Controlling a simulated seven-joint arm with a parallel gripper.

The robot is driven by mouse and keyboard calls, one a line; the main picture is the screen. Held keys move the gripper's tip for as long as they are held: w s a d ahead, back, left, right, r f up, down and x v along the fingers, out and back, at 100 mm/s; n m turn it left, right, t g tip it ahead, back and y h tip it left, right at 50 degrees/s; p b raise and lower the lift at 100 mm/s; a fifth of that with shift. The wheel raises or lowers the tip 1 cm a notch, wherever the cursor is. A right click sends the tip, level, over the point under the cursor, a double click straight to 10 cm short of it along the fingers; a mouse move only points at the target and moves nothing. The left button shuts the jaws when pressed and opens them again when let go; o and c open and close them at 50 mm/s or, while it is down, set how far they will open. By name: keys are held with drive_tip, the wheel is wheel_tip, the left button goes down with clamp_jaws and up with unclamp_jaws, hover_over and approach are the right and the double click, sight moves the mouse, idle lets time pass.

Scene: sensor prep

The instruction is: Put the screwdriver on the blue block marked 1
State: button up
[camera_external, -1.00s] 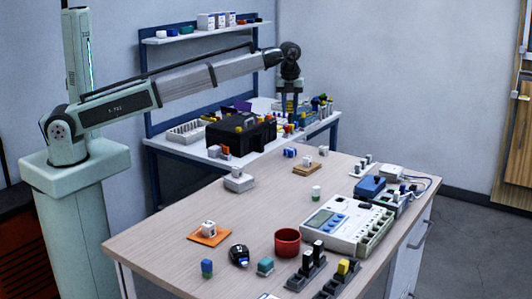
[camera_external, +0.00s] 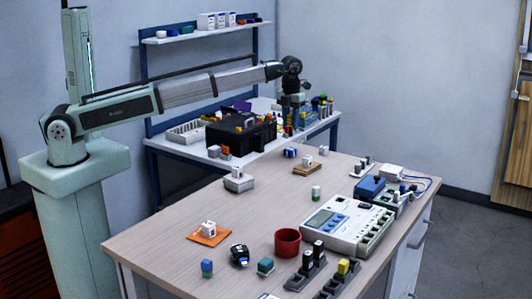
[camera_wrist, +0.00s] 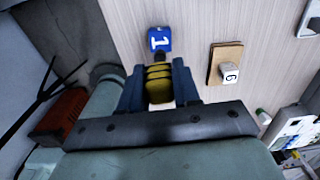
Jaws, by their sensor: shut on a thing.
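The blue block (camera_wrist: 159,38) with a white 1 on it lies on the light wooden table in the wrist view, just beyond my fingertips. It is also at the table's far edge in the external view (camera_external: 290,152). My gripper (camera_wrist: 160,88) is shut on the screwdriver, whose yellow handle (camera_wrist: 159,84) with dark bands shows between the fingers. The rest of the screwdriver is hidden or hard to make out. In the external view my gripper (camera_external: 292,122) hangs pointing down above and behind the block, and the screwdriver is too small to tell there.
A wooden board (camera_wrist: 214,68) carrying a white block marked 6 (camera_wrist: 230,74) is right of the blue block. A black toolbox (camera_external: 240,133) stands on the back bench. A grey-white device (camera_external: 345,222) and a red cup (camera_external: 287,242) are further forward. Bare table lies around the blue block.

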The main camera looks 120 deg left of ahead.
sight(291, 132)
drive_tip(key=shift+f, duration=2.35)
drive_tip(key=shift+f, duration=0.1)
drive_tip(key=o, duration=1.1)
drive_tip(key=shift+c, duration=0.2)
wheel_tip(291, 132, up, 12)
drive_tip(key=shift+r, duration=0.1)
